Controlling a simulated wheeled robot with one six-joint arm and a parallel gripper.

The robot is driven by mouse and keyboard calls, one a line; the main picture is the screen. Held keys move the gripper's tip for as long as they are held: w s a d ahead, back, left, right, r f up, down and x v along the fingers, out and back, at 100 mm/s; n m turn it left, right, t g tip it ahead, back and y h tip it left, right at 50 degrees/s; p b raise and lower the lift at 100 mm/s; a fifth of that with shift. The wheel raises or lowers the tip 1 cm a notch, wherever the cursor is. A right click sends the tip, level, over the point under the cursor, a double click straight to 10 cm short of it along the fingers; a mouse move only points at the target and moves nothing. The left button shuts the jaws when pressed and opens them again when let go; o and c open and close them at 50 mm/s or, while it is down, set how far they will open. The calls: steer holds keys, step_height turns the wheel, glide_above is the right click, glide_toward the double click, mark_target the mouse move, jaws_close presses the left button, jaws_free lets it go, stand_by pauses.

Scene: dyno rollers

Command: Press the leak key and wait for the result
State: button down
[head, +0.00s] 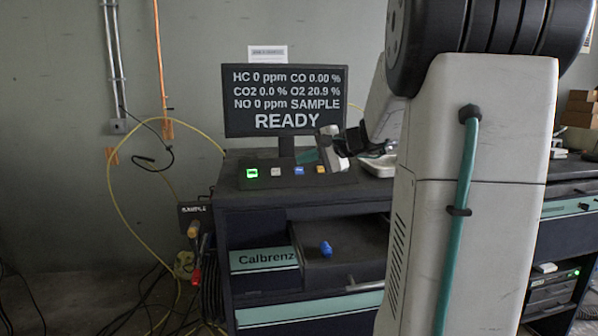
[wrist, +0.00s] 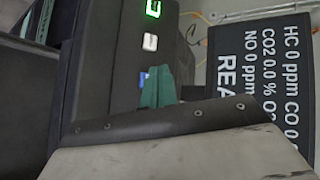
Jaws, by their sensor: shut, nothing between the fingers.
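The key panel (head: 262,183) sits on top of the dark cabinet, with a lit green key (head: 251,173), a white key (head: 276,171), a blue key (head: 299,170) and an orange key (head: 321,169). Their labels are too small to read, so I cannot tell which is the leak key. The monitor (head: 285,100) shows zero HC, CO, CO2 and NO, O2 20.9 %, SAMPLE and READY. My gripper (head: 308,157) is shut and empty near the blue key. In the wrist view its teal fingertips (wrist: 158,88) partly cover the blue key (wrist: 142,78); contact cannot be told.
The monitor stands close behind the keys. A blue object (head: 326,248) lies on the dark shelf or drawer below. A yellow hose (head: 112,190) and dark cables hang left of the cabinet (head: 262,220). The floor at left has loose cables.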

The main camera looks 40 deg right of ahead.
steer(key=shift+w+d+f, duration=0.35)
steer(key=shift+w+f, duration=0.2)
steer(key=shift+f, duration=0.25)
steer(key=shift+w+d+f, duration=0.1)
steer(key=shift+f, duration=0.05)
stand_by(1.5)
steer(key=shift+w+f, duration=0.15)
steer(key=shift+w+d+f, duration=0.2)
steer(key=shift+f, duration=0.1)
stand_by(0.7)
stand_by(0.3)
steer(key=shift+s+a+r, duration=0.25)
steer(key=shift+s+r, duration=0.2)
steer(key=shift+r, duration=0.15)
steer(key=s+r, duration=0.1)
steer(key=a+r, duration=0.1)
steer(key=s+r, duration=0.1)
steer(key=shift+s+a+r, duration=0.35)
steer(key=shift+a+r, duration=0.05)
